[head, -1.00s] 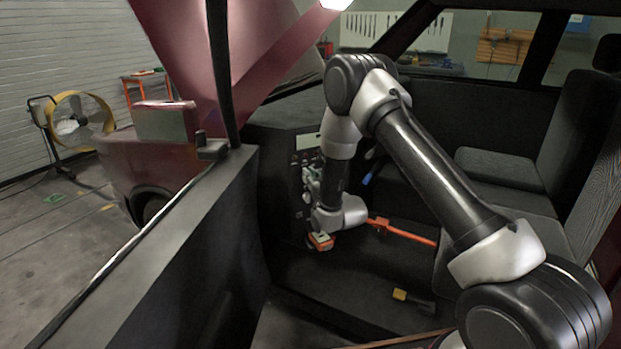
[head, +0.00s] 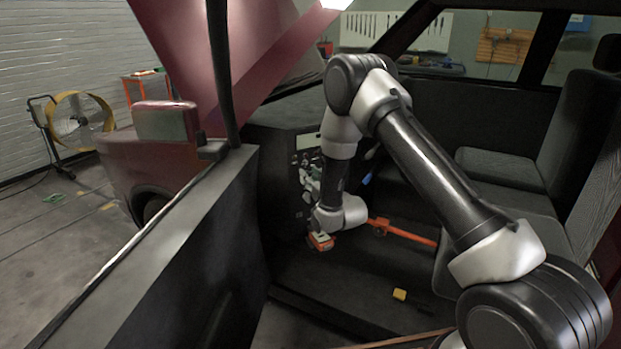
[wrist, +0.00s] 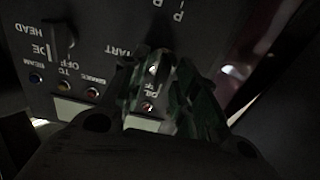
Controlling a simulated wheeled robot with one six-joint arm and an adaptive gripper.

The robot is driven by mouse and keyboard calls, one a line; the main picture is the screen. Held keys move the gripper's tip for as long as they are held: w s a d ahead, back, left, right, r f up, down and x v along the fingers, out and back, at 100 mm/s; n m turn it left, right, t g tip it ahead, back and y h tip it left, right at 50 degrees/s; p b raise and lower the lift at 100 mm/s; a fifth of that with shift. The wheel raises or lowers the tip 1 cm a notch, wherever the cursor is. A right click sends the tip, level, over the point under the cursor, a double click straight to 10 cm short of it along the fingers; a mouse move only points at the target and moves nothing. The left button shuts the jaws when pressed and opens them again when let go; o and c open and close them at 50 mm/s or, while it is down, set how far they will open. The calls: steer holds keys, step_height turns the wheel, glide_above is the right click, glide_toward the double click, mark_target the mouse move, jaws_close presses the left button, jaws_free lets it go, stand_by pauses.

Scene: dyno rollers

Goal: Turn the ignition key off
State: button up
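My gripper (wrist: 165,75) is at the dark dash panel (wrist: 85,25), with its greenish fingers close to the panel face in the wrist view. The panel carries upside-down white lettering, with "START" and "OFF" readable beside the fingers. The ignition key is not visible; the fingers cover the spot near "START". The frames do not show whether the fingers are closed on it. In the head view my gripper (head: 310,180) reaches the panel below the small display, partly hidden by my wrist.
Small indicator lamps (wrist: 64,86) line the panel. An orange bar (head: 405,232) is in the footwell, and a yellow object (head: 400,294) lies on the floor. The open door (head: 170,250) stands at left, seats (head: 500,165) at right.

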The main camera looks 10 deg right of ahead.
steer(key=v, duration=1.2)
steer(key=shift+w+f, duration=0.1)
steer(key=s+d+f+g+h, duration=0.15)
steer(key=s+f+g, duration=0.25)
steer(key=f, duration=0.4)
steer(key=s+d+f+g+h, duration=0.1)
steer(key=s+f+g+h, duration=0.1)
steer(key=s+f+g, duration=0.4)
steer(key=s+d+r+g, duration=0.1)
steer(key=s+d+g, duration=0.2)
steer(key=s+d+r+m, duration=0.1)
steer(key=s+d+r, duration=0.3)
steer(key=s+r, duration=0.4)
steer(key=s+d+r+m+h, duration=0.1)
steer(key=s+d+r, duration=0.3)
steer(key=s+r, duration=0.5)
steer(key=s+d+r+m+h, duration=0.1)
steer(key=s+d+r, duration=0.4)
steer(key=r, duration=1.5)
steer(key=s+m, duration=0.1)
steer(key=s, duration=0.2)
steer(key=shift+s, duration=0.2)
